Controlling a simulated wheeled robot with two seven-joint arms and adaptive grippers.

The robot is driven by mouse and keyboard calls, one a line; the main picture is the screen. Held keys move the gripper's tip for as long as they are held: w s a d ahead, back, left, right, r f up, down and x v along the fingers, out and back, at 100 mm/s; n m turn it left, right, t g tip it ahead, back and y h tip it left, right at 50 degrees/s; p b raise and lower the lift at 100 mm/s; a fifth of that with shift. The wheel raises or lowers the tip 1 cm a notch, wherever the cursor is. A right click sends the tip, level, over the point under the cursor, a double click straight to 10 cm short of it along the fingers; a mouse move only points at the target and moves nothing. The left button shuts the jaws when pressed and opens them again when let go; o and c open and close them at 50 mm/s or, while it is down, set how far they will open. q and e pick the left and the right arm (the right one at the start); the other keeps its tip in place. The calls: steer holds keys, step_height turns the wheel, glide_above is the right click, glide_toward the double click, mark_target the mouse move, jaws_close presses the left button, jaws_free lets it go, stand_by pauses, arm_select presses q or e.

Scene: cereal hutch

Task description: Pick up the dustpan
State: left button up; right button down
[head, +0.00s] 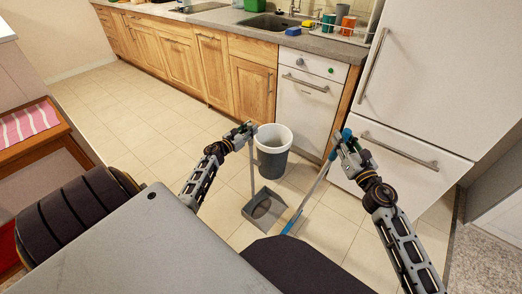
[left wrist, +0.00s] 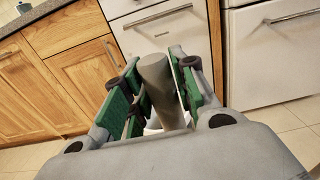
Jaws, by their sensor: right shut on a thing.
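The grey dustpan (head: 265,206) stands on the tiled floor in the head view, its long thin handle rising upright to my left gripper (head: 246,130). In the left wrist view, the rounded grey handle top (left wrist: 158,80) lies between the green finger pads of my left gripper (left wrist: 160,95). These fingers look open around the handle, with a narrow gap. My right gripper (head: 346,142) is shut on the blue broom (head: 312,190), which slants down to the floor right of the dustpan. The lower part of the handle is hidden in the wrist view.
A grey bin with a white liner (head: 272,155) stands just behind the dustpan. Behind it are the white dishwasher (head: 305,105), wooden cabinets (head: 170,55) and the white fridge (head: 430,80). A wooden bench with a striped cloth (head: 28,122) is at left. Floor at centre left is clear.

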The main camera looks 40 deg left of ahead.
mark_target(349, 135)
arm_select(q)
jaws_close()
steer(key=shift+r, duration=0.15)
steer(key=shift+r, duration=0.1)
arm_select(e)
steer(key=shift+r, duration=0.1)
